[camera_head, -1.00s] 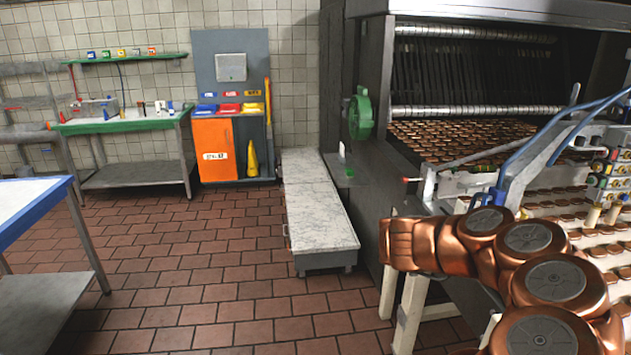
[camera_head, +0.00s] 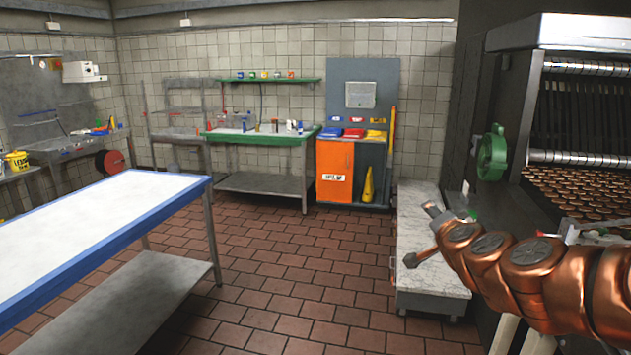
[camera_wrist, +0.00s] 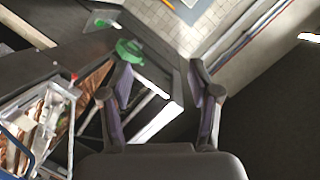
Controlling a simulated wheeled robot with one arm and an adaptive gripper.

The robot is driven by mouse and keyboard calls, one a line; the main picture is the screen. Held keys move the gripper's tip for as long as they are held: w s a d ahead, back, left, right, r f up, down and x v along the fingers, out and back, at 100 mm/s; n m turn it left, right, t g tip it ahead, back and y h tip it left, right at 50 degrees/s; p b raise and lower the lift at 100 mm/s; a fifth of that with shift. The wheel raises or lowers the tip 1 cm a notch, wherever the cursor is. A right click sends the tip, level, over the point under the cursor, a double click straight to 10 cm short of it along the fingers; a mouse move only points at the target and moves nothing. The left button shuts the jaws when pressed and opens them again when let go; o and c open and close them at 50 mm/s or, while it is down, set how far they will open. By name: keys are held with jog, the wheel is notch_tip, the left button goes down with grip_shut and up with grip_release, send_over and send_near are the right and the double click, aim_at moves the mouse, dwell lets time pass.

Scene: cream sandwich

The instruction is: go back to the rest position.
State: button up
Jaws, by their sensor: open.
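My gripper (camera_head: 428,235) shows at the end of my copper arm on the right of the head view, in front of the low marble-topped bench (camera_head: 421,228). In the wrist view my gripper (camera_wrist: 160,90) has its two fingers spread apart, with nothing between them. The fingers touch nothing that I can see. The dark machine with rows of round brown biscuits (camera_head: 590,194) stands to the right of and behind my arm, and part of it is hidden by the arm.
A white table with a blue edge (camera_head: 95,235) stands at the left front. A green-edged workbench (camera_head: 262,137) and an orange cabinet (camera_head: 334,168) stand by the back wall. The red tiled floor (camera_head: 290,270) between them is clear. A green wheel (camera_head: 491,153) juts from the machine's side.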

jog(key=s+a+f+n+g+y, duration=0.3)
jog(key=s+a+f+n, duration=0.15)
jog(key=s+a, duration=0.35)
jog(key=s+a+f+n+g+y, duration=0.35)
jog(key=s+a+n, duration=0.2)
jog(key=a, duration=0.45)
jog(key=s+d+f+g+h, duration=0.1)
jog(key=s+d+f+g, duration=0.1)
jog(key=s, duration=0.8)
jog(key=s+d+f+n+g+h, duration=0.1)
jog(key=s+d+f+g, duration=0.2)
jog(key=s, duration=0.7)
jog(key=s+d+f+g+h, duration=0.2)
jog(key=s+f+g, duration=0.3)
jog(key=s, duration=0.5)
jog(key=shift+s+d+f+n+g, duration=0.2)
jog(key=shift+s+n+g, duration=0.1)
jog(key=shift+n+g, duration=0.1)
